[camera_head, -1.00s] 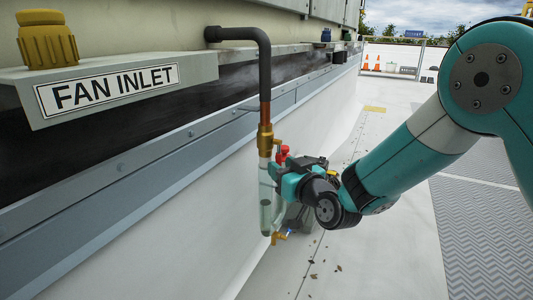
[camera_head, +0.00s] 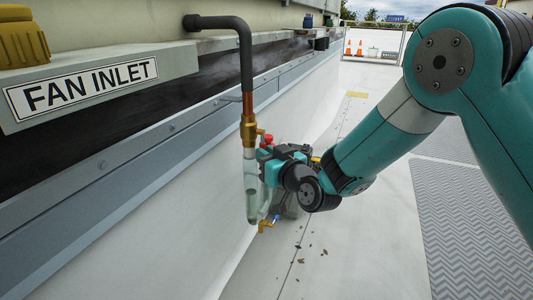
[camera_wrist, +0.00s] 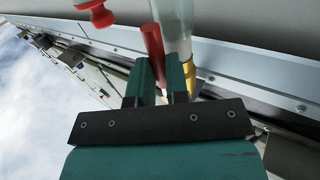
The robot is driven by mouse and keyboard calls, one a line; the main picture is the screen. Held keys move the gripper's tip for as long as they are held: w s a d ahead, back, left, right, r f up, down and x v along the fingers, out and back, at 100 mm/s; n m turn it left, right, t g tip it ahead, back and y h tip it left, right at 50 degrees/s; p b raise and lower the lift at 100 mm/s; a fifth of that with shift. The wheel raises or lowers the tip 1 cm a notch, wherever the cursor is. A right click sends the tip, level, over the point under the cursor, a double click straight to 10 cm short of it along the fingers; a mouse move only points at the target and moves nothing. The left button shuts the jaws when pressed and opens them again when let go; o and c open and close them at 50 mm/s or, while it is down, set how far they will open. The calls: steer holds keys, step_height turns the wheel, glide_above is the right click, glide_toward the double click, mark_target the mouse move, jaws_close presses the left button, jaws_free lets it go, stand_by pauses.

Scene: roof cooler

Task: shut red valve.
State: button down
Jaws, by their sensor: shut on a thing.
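The red valve (camera_head: 267,141) is at the upper part of a clear glass tube, just below a brass fitting, in the head view. My gripper (camera_head: 272,166) is beside the tube and covers much of the area. In the wrist view, my gripper (camera_wrist: 161,82) is shut on a red rod-like handle (camera_wrist: 153,42) that stands between its fingers. The clear tube (camera_wrist: 176,28) runs right beside the handle. A separate red knob-like part (camera_wrist: 95,8) shows at the upper left of the wrist view. I cannot tell how far the valve is turned.
A dark pipe (camera_head: 246,70) drops into the brass fitting (camera_head: 249,130). A brass valve with a blue part (camera_head: 268,224) is at the tube's lower end. The FAN INLET ledge (camera_head: 90,88) and yellow cap (camera_head: 22,42) are at left. Floor (camera_head: 360,250) is open at right.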

steer(key=s+r+m+g+p, duration=0.1)
steer(key=p, duration=0.4)
steer(key=r+m+g+p, duration=0.1)
steer(key=m+p, duration=0.1)
steer(key=p, duration=0.3)
steer(key=shift+s+a+h, duration=0.25)
steer(key=shift+s+h, duration=0.1)
steer(key=shift+h, duration=0.05)
steer(key=p, duration=0.1)
steer(key=m+g+p, duration=0.1)
steer(key=p, duration=0.1)
steer(key=shift+s+a+r+p, duration=0.1)
steer(key=shift+s+p, duration=0.2)
steer(key=shift+s+a+r+m+g+y+p, duration=0.2)
steer(key=shift+r+m+g+p, duration=0.75)
steer(key=shift+p, duration=1.3)
steer(key=shift+s+a+r+m+g+y+p, duration=0.1)
steer(key=shift+s+r+m+g+p, duration=0.3)
steer(key=shift+m+g+p, duration=1.45)
steer(key=shift+s+a+r+m+g+y+p, duration=0.15)
steer(key=shift+r+m+g+p, duration=0.65)
steer(key=shift+p, duration=1.8)
steer(key=shift+d, duration=0.1)
steer(key=c, duration=1.1)
jaws_free()
steer(key=shift+s+d+g, duration=0.1)
steer(key=shift+g, duration=0.2)
